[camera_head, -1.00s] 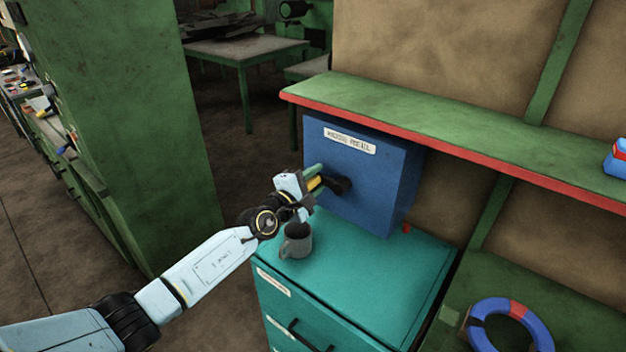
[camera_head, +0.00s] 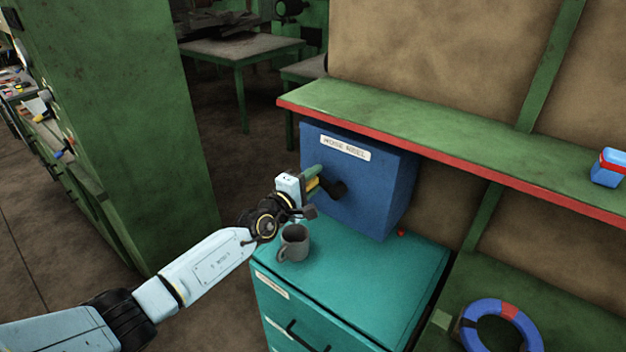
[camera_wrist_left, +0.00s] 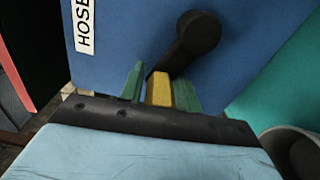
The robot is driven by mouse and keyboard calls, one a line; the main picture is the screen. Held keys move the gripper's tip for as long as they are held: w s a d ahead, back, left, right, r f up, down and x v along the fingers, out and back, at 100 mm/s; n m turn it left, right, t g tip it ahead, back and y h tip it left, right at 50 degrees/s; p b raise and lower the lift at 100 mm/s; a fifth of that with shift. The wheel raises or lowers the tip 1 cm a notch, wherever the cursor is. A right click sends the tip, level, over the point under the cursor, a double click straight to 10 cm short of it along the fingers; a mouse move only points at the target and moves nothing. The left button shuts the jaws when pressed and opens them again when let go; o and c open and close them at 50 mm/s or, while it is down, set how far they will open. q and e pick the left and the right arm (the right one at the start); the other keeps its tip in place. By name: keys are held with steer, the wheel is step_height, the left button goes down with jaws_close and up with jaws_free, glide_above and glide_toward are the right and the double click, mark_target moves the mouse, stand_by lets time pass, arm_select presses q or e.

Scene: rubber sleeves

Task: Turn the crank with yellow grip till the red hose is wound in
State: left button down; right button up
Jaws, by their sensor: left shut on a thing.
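The blue hose reel box (camera_head: 385,185) stands on the teal cabinet, with a white label on its front. Its black crank (camera_head: 337,190) is on that front face, and the crank arm also shows in the left wrist view (camera_wrist_left: 196,38). My left gripper (camera_head: 313,180) is shut on the yellow grip (camera_wrist_left: 159,90), with a green finger on each side of it. A small red piece (camera_head: 401,233), perhaps the hose end, shows low at the box's right side. The rest of the hose is hidden. My right gripper is not in view.
A grey mug (camera_head: 294,243) stands on the teal cabinet (camera_head: 365,285) just below my left gripper. A green shelf with a red edge (camera_head: 450,145) runs above and right of the box. A blue and red ring (camera_head: 472,322) lies at lower right.

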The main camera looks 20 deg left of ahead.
arm_select(q)
steer(key=c, duration=1.2)
jaws_free()
steer(key=shift+d+r, duration=0.15)
steer(key=shift+r, duration=0.4)
steer(key=shift+o, duration=0.2)
steer(key=shift+d+f, duration=0.1)
steer(key=shift+f, duration=0.05)
steer(key=shift+f, duration=0.1)
steer(key=shift+s+a, duration=0.2)
steer(key=shift+s, duration=0.2)
steer(key=p+v, duration=0.1)
steer(key=v, duration=1.1)
steer(key=shift+s+p, duration=0.25)
steer(key=shift+p, duration=0.05)
